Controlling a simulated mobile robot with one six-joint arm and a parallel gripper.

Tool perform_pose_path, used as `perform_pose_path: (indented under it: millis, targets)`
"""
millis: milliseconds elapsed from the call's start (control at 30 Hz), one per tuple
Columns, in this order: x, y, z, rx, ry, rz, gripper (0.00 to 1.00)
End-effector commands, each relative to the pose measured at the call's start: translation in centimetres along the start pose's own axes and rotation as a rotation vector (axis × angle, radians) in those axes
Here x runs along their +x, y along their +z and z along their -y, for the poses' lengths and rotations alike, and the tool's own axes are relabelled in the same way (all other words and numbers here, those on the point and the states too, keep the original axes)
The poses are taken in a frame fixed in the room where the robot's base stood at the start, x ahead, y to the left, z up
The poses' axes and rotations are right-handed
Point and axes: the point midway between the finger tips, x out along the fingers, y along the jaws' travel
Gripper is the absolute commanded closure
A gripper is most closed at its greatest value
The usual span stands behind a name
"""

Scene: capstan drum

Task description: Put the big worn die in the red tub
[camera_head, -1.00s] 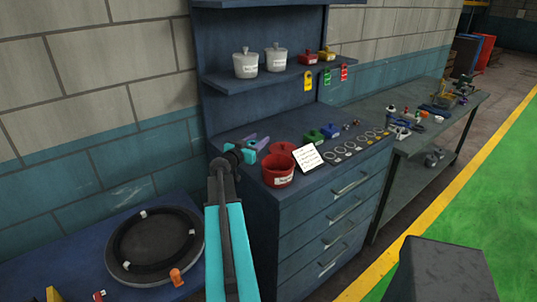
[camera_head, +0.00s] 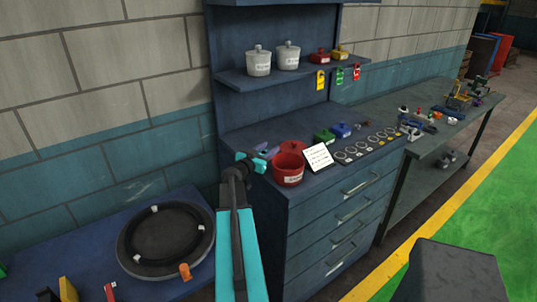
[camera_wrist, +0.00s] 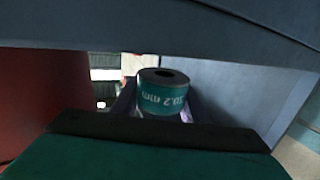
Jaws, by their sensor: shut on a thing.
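The red tub (camera_head: 287,178) stands at the near left edge of the blue cabinet's top, with a label on its front. A red round part rises at its back, perhaps a lid. My gripper (camera_head: 257,161) is just left of the tub, apart from it in the picture. In the wrist view it is shut on a short teal cylinder with a central hole, the die (camera_wrist: 162,97), marked "10.2 mm". In the head view I cannot make the die out. The tub's red wall (camera_wrist: 45,90) fills the left of the wrist view.
A white card (camera_head: 318,157) leans right of the tub. A shelf (camera_head: 290,76) with pots hangs above. A round drum (camera_head: 165,240) lies lower left.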

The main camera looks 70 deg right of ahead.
Motion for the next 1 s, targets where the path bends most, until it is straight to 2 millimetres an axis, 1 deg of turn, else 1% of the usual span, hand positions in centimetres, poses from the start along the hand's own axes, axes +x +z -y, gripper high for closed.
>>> perform_pose_path:
  millis: [200,267,767,800,867,900,1000]
  targets:
    - [0.1,1.8,0.0,-0.001,0.001,-0.001,1.0]
    - [0.1,2.1,0.0,-0.001,0.001,-0.002,1.0]
    - [0.2,2.5,-0.1,0.0,0.002,-0.002,1.0]
    - [0.2,2.6,-0.1,0.001,0.002,0.0,0.54]
    - [0.2,2.6,-0.1,0.001,0.001,0.0,0.44]
    - [0.2,2.6,-0.1,0.001,0.001,0.0,0.42]
    - [0.2,2.6,-0.1,0.001,0.001,0.0,0.42]
